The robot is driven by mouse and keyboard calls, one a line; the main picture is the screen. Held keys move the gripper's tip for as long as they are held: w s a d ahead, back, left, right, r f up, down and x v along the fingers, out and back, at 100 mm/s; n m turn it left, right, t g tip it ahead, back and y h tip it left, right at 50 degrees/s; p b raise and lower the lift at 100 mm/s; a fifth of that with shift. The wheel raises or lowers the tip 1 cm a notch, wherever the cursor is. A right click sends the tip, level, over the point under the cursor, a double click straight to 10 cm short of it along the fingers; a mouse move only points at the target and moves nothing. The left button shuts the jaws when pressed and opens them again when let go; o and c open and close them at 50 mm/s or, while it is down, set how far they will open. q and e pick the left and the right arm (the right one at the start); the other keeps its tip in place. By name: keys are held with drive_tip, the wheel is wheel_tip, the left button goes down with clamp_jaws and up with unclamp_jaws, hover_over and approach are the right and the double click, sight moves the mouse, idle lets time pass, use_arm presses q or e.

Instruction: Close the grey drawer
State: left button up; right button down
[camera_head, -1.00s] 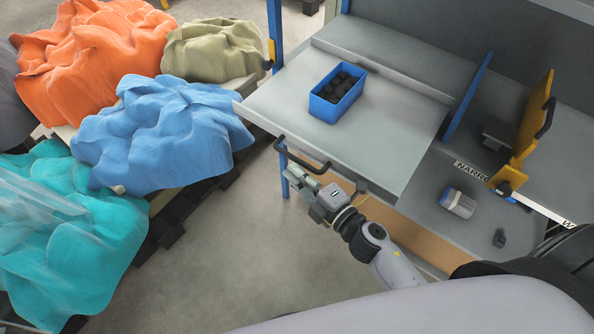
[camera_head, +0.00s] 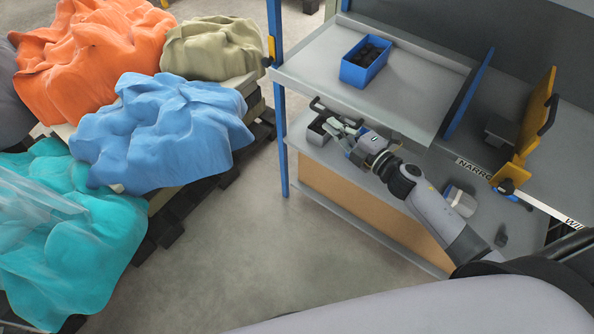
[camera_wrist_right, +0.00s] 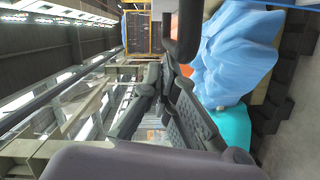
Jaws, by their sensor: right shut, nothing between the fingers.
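In the right wrist view, the shut fingers (camera_wrist_right: 166,88) lie below the dark handle bar (camera_wrist_right: 184,30). My left gripper is not in view.
A blue bin (camera_head: 365,62) with black pieces stands in the drawer. A blue post (camera_head: 279,140) rises at the shelf's left corner. Draped pallets, with a blue cover (camera_head: 165,130), stand at left. Open floor lies between. A yellow bracket (camera_head: 530,125) stands at right.

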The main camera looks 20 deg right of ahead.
sight(357, 114)
drive_tip(key=w+d, duration=0.1)
drive_tip(key=d, duration=0.1)
drive_tip(key=w+d+b, duration=0.1)
drive_tip(key=w+d, duration=0.1)
drive_tip(key=w+d+b, duration=0.1)
drive_tip(key=w+d, duration=0.1)
drive_tip(key=shift+d+f, duration=0.1)
drive_tip(key=shift+d, duration=0.05)
drive_tip(key=shift+s, duration=0.1)
